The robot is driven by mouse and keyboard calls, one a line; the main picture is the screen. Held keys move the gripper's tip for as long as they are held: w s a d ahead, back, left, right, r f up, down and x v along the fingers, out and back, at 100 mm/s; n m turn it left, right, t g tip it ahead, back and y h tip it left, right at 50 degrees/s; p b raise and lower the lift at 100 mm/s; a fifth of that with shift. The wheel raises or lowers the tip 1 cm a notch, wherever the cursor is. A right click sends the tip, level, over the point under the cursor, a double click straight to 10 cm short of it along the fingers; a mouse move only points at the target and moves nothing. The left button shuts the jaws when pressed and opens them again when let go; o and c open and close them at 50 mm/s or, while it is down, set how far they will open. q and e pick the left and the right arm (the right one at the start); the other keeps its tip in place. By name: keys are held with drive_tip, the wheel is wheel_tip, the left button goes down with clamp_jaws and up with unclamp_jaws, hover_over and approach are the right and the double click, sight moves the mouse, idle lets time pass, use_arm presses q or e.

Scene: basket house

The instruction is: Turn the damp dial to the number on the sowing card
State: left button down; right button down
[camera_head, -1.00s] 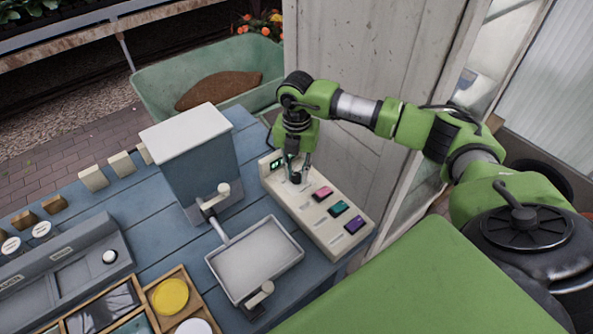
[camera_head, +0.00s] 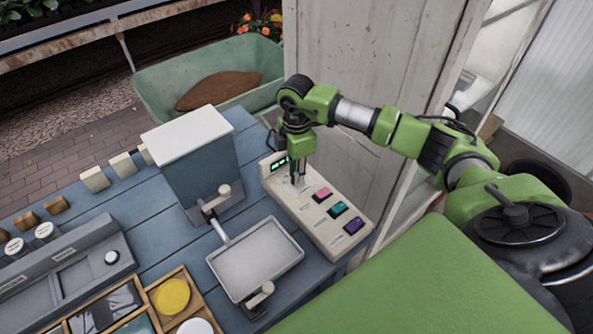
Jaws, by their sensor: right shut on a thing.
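A cream control panel (camera_head: 330,232) lies on the blue table with a small green-lit display (camera_head: 279,163) at its far end. A pink, a teal and a purple button or tile sit along it. My right gripper (camera_head: 298,178) points down at the far end of the panel, beside the display. It is shut on a small pale knob there, which looks like the damp dial; the fingers hide most of it. The digits on the display are too small to read. I cannot make out a sowing card. My left gripper is not in view.
A blue-grey box with a white lid (camera_head: 188,135) stands left of the panel. A grey tray (camera_head: 255,258) lies in front of it. A wooden sorter (camera_head: 185,298) holds a yellow disc. A green wheelbarrow (camera_head: 160,78) stands behind the table, near a pale wooden door (camera_head: 375,60).

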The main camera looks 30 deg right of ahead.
drive_tip(key=m, duration=0.3)
drive_tip(key=shift+p, duration=0.35)
drive_tip(key=shift+m, duration=0.5)
drive_tip(key=c, duration=1.8)
unclamp_jaws()
drive_tip(key=shift+r, duration=0.15)
wheel_tip(320, 180, up, 12)
drive_tip(key=shift+f, duration=0.1)
drive_tip(key=shift+f, duration=0.1)
